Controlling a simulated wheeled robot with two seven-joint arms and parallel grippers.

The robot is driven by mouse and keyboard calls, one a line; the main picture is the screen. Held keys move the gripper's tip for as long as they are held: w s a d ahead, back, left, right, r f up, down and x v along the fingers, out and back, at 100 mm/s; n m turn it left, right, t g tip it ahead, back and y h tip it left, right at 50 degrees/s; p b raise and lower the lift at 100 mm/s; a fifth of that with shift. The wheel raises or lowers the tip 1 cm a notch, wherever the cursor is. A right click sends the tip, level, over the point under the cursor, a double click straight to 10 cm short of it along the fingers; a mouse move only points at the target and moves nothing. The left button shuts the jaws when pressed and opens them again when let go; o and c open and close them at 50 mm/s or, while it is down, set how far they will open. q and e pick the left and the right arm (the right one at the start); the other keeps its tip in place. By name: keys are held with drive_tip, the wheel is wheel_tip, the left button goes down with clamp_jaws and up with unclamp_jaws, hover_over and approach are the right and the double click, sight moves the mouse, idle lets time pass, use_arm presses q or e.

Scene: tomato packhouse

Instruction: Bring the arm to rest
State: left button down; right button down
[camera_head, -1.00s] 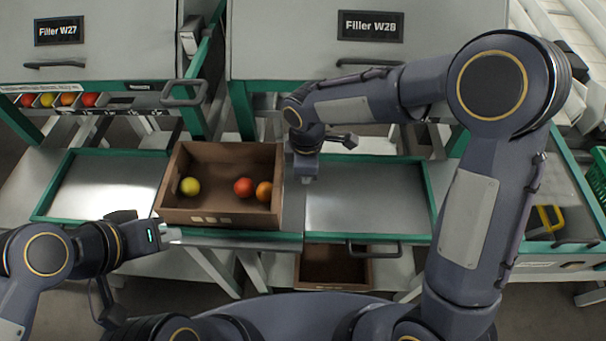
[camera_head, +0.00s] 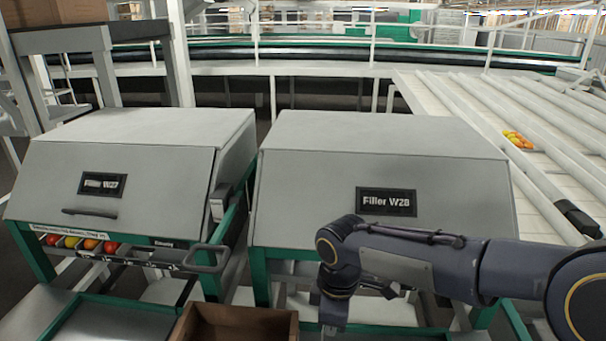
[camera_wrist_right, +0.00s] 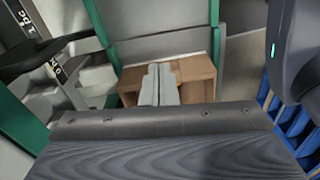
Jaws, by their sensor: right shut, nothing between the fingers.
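My right arm reaches in from the right edge of the head view. Its gripper (camera_head: 332,314) points down in front of the Filler W28 cabinet, to the right of the brown crate. In the right wrist view the pale fingers (camera_wrist_right: 159,84) are together with nothing between them. A brown box (camera_wrist_right: 196,80) shows behind the fingers, apart from them as far as I can tell. My left gripper is out of view.
Filler W28 (camera_head: 385,150) and Filler W27 (camera_head: 130,150) stand ahead. The brown crate (camera_head: 235,322) is cut off at the bottom edge. Fruit (camera_head: 517,139) lies on the roller conveyor at right. Blue crates (camera_wrist_right: 290,125) show in the wrist view.

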drive_tip(key=s+d+r+m+t+y+p, duration=0.1)
drive_tip(key=s+d+r+m, duration=0.25)
drive_tip(key=d, duration=0.25)
drive_tip(key=s+d+r+m+t+y, duration=0.1)
drive_tip(key=s+d+r+m, duration=0.1)
drive_tip(key=s+d+m, duration=0.3)
drive_tip(key=s+d+m+t+y+p, duration=0.1)
drive_tip(key=s+d+m+t, duration=0.2)
drive_tip(key=s+m, duration=0.5)
drive_tip(key=shift+s+d+f+m, duration=0.35)
drive_tip(key=shift+s+d+f, duration=0.1)
drive_tip(key=shift+s, duration=0.45)
